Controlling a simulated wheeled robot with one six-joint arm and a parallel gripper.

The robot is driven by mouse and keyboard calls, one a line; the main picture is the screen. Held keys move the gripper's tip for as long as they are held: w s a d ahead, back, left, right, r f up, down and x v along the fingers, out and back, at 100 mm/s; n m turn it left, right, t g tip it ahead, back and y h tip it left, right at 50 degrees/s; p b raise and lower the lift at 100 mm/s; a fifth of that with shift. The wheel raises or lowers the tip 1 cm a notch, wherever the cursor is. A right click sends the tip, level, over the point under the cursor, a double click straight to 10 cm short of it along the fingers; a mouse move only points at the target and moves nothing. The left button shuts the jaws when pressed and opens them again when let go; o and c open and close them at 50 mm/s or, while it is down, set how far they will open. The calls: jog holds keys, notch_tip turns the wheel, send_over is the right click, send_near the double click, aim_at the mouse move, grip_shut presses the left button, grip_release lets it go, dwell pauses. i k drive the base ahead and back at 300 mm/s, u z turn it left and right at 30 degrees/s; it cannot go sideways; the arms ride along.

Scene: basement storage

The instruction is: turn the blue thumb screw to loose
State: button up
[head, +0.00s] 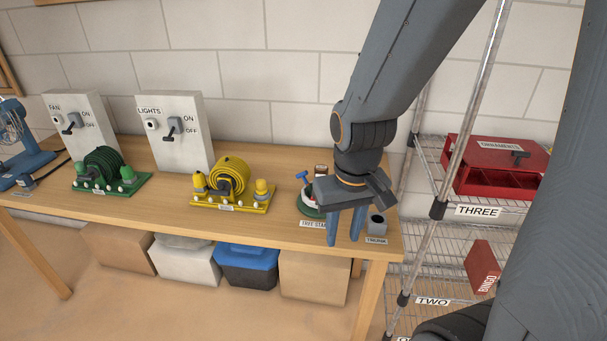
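The blue thumb screw (303,178) stands out from the left side of the tree stand (305,205), near the right end of the table. The stand has a green base and a label reading TREE STAND. My gripper (345,238) points down in front of the stand's right side, to the right of the screw and apart from it. Its two blue fingers are spread with a gap between them, and nothing shows between them. My gripper and arm hide much of the stand. I cannot tell which way the screw is set.
A yellow cord reel (230,178) and a green one (104,168) sit to the left. The wire shelf (437,209) with a red box (500,165) is at right. Bare tabletop lies between the yellow reel and the stand.

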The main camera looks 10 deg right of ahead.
aim_at(302, 176)
jog(key=u, duration=0.5)
jog(key=k, duration=0.6)
jog(key=u, duration=0.9)
jog(key=i, duration=1.1)
jog(key=z, duration=1)
jog(key=i, duration=0.5)
jog(key=z, duration=0.6)
